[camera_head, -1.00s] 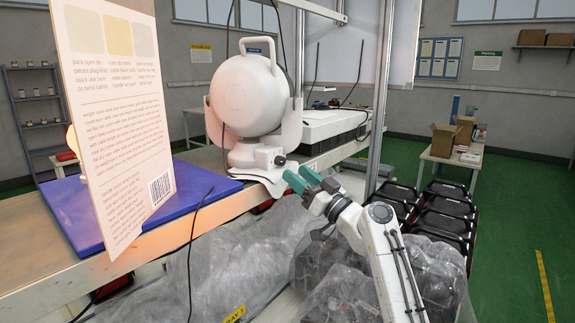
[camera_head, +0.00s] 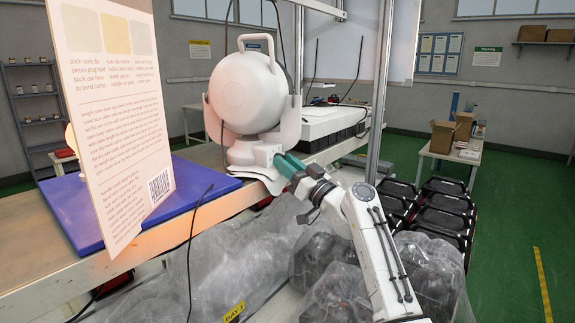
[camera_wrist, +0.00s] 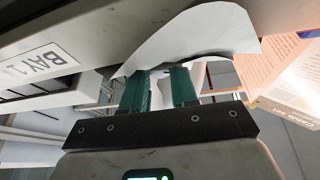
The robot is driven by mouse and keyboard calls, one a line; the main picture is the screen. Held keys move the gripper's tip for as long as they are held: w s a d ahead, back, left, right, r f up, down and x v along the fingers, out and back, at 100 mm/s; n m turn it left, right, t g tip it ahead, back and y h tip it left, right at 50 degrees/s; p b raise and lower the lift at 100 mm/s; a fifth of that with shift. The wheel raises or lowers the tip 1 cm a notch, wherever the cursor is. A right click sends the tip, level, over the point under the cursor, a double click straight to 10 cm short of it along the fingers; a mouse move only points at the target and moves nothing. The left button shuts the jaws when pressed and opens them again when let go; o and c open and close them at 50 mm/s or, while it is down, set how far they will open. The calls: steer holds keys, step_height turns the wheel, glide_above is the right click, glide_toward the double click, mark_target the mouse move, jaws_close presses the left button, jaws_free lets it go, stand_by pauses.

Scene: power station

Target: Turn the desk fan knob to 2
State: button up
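The white desk fan (camera_head: 246,95) stands upright on the workbench, its round head above a squat base (camera_head: 250,155). Its knob, at the right front of the base, is hidden behind my gripper in the head view, so its setting cannot be read. My gripper (camera_head: 287,163) has its teal fingers right at the knob's place; contact cannot be made out. In the wrist view, the two fingers (camera_wrist: 159,88) stand apart with a gap between them. Their tips reach toward a white sheet (camera_wrist: 200,35), which hides what lies beyond; no knob shows there.
The white sheet (camera_head: 270,184) hangs over the bench edge below the fan. A printed board (camera_head: 113,120) stands on a blue mat (camera_head: 75,207) at left. A metal post (camera_head: 379,90) rises right of the gripper. Plastic-wrapped goods (camera_head: 240,265) lie below the bench (camera_head: 160,235).

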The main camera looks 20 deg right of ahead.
jaws_close()
steer(key=m+h+p, duration=0.1)
steer(key=m+p, duration=0.1)
steer(key=m, duration=0.1)
steer(key=m+h+p, duration=0.2)
steer(key=m+p, duration=0.1)
steer(key=shift+s+a+m+t+h, duration=0.1)
steer(key=shift+m+t+h, duration=0.2)
steer(key=shift+m+t, duration=0.1)
steer(key=o, duration=0.5)
jaws_free()
